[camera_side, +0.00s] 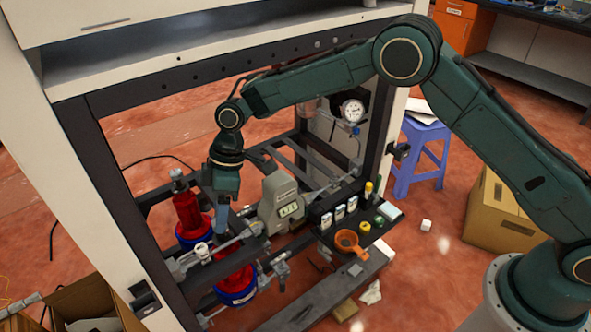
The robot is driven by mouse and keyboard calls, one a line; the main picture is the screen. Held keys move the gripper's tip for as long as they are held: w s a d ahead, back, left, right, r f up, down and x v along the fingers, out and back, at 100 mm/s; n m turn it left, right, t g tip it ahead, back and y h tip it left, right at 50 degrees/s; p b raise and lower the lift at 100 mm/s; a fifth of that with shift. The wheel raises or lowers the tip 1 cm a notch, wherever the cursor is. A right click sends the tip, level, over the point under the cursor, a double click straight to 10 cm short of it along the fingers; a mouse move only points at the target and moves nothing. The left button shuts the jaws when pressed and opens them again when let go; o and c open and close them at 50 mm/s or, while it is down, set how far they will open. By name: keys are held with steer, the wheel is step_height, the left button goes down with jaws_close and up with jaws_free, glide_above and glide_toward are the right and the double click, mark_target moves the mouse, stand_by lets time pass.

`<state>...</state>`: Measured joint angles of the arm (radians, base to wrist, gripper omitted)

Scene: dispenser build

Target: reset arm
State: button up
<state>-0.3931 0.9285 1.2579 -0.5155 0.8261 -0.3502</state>
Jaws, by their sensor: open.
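My gripper (222,212) points down inside the frame of the dispenser build, at the end of my arm, which arches in from the right. It is open and I see nothing between its fingers, though they are small in this view. It is just left of a grey meter with a small display (290,210) and above a metal pipe (236,240). A red and blue vessel (187,213) stands to its left, and a second red and blue vessel (236,285) sits below the pipe.
Dark frame posts (378,135) and a top beam (200,75) surround the work. A blue stool (422,150) and cardboard box (508,212) stand on the floor to the right.

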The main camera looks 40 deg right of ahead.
steer(key=s+d+r+m+t+h, duration=0.1)
steer(key=s+d+r+m+t, duration=0.1)
steer(key=s+d+r, duration=0.65)
steer(key=s+d+r+m+t, duration=0.15)
steer(key=s+d+r, duration=0.35)
steer(key=d+r, duration=0.65)
steer(key=s+d+r+m+t+h, duration=0.1)
steer(key=s+d+m, duration=0.4)
steer(key=s, duration=0.4)
steer(key=s+d+r+m+t+h, duration=0.1)
steer(key=s+d+m, duration=0.3)
steer(key=s, duration=0.6)
steer(key=shift+s+d+r+m+t+h, duration=0.2)
steer(key=shift+d+r+m+t+h, duration=0.2)
steer(key=shift+d, duration=0.85)
steer(key=shift+w+r, duration=0.1)
steer(key=shift+w, duration=0.05)
